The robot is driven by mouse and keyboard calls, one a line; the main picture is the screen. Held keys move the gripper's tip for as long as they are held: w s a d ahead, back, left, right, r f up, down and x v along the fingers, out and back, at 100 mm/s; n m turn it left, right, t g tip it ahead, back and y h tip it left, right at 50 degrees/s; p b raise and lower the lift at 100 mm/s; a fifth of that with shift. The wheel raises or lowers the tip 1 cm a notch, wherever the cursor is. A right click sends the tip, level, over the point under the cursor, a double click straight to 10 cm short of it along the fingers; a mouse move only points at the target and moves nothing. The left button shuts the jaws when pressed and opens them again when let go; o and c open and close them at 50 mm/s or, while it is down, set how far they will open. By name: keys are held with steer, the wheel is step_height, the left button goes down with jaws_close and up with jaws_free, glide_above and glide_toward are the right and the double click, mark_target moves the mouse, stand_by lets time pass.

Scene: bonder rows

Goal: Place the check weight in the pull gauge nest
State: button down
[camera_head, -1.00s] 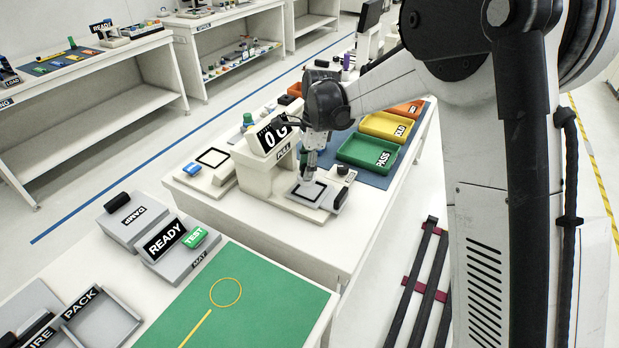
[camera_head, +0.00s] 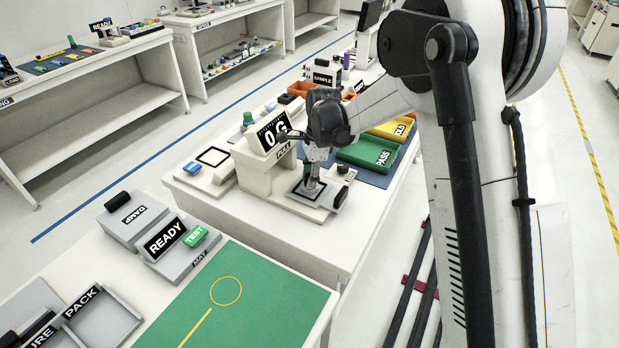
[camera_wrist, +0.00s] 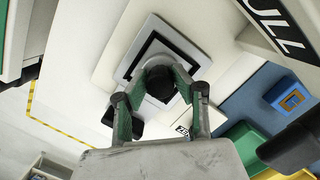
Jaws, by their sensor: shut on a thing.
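The pull gauge (camera_head: 262,165) is a pale stand with a "0G" display and a "PULL" label. Its nest (camera_head: 325,207), a grey plate with a black square outline, lies at its right foot; the nest also shows in the wrist view (camera_wrist: 134,66). My gripper (camera_head: 313,184) points down, low over the nest. In the wrist view my gripper (camera_wrist: 162,76) has its green-padded fingers shut on the check weight (camera_wrist: 159,88), a dark round piece. The weight appears inside the black outline. I cannot tell whether it touches the plate.
A green PASS tray (camera_head: 365,153) and a yellow tray (camera_head: 392,129) stand behind and right of the gauge. A small dark knob (camera_head: 343,168) stands beside the nest. A green mat (camera_head: 260,300) lies on the near bench. The white bench top in front of the gauge is clear.

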steer(key=c, duration=1.4)
jaws_free()
step_height(320, 180, up, 12)
steer(key=d, duration=0.2)
steer(key=s+d+r+n+t, duration=0.2)
steer(key=s+d+r+n, duration=0.2)
steer(key=s+d+r, duration=0.3)
steer(key=s+d+n+t, duration=0.2)
steer(key=s+d+n, duration=0.1)
steer(key=s, duration=0.5)
steer(key=s+d+n+t+h, duration=0.1)
steer(key=s+d+n, duration=0.3)
steer(key=s, duration=0.5)
steer(key=s+d+n+t, duration=0.2)
steer(key=s+d+n, duration=0.1)
steer(key=s, duration=0.6)
steer(key=shift+s+d+r+n+t+h, duration=0.1)
steer(key=shift+d+r+n+t+h, duration=0.1)
steer(key=shift+d, duration=0.1)
steer(key=shift+s+d+r+n+t+h, duration=0.1)
steer(key=shift+d+n+h, duration=0.1)
steer(key=shift+d, duration=0.1)
